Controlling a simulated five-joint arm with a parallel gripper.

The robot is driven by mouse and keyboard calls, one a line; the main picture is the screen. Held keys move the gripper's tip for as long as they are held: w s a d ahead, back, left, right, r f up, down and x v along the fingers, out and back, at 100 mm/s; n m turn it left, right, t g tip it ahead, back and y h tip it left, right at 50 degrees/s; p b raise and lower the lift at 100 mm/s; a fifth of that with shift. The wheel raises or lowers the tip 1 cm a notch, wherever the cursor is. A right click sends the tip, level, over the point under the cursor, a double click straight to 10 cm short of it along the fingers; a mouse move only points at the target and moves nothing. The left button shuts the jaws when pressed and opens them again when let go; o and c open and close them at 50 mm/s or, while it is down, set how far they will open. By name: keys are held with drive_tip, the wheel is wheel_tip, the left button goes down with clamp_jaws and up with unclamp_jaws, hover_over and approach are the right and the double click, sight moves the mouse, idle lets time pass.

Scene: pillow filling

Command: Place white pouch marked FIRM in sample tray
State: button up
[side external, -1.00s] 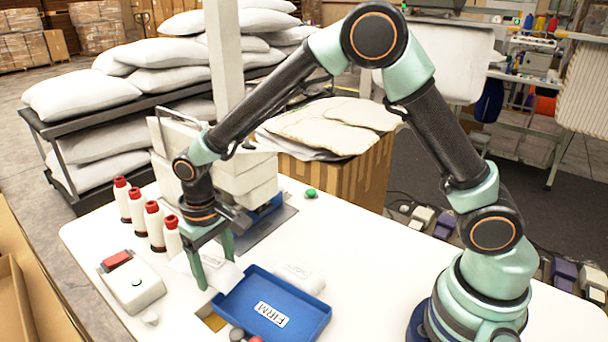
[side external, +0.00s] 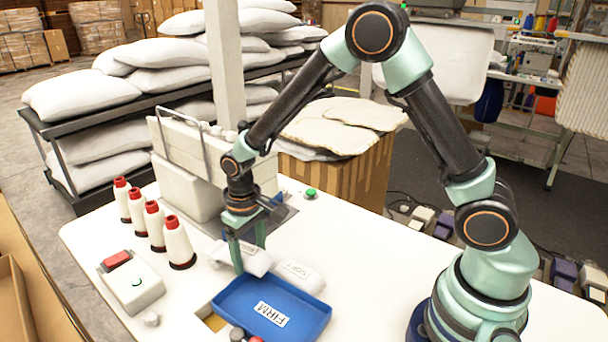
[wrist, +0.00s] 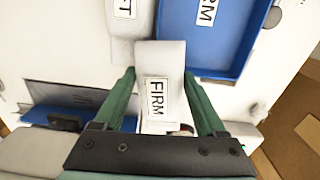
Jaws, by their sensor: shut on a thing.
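The white pouch marked FIRM (wrist: 157,110) is between the two green fingers of my gripper (wrist: 159,76), which is shut on it. In the side view, my gripper (side external: 249,260) holds the pouch (side external: 256,264) just behind the blue sample tray (side external: 232,294). The fingers partly hide the pouch there. The tray carries a FIRM label and looks empty; it also shows at the upper right of the wrist view (wrist: 240,69). I cannot tell how high the pouch is above the table.
A second white pouch (side external: 299,276) lies right of the held one, behind the tray; its label ends in FT in the wrist view (wrist: 122,45). Several red-topped cones (side external: 177,243) and a button box (side external: 133,284) stand at left. The table's right side is clear.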

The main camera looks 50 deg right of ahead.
hover_over(282, 251)
drive_tip(key=a, duration=0.1)
drive_tip(key=shift+d, duration=0.55)
wheel_tip(282, 251, down, 3)
drive_tip(key=shift+f, duration=0.1)
drive_tip(key=o, duration=1.4)
drive_tip(key=shift+s+f, duration=0.1)
drive_tip(key=shift+f, duration=0.1)
wheel_tip(282, 251, up, 12)
drive_tip(key=r, duration=0.1)
drive_tip(key=s+r+t, duration=0.5)
drive_tip(key=s+r, duration=0.6)
drive_tip(key=s, duration=0.1)
drive_tip(key=shift+a+r+m+t, duration=0.2)
drive_tip(key=shift+r+m+t, duration=0.1)
drive_tip(key=shift+r+m, duration=0.1)
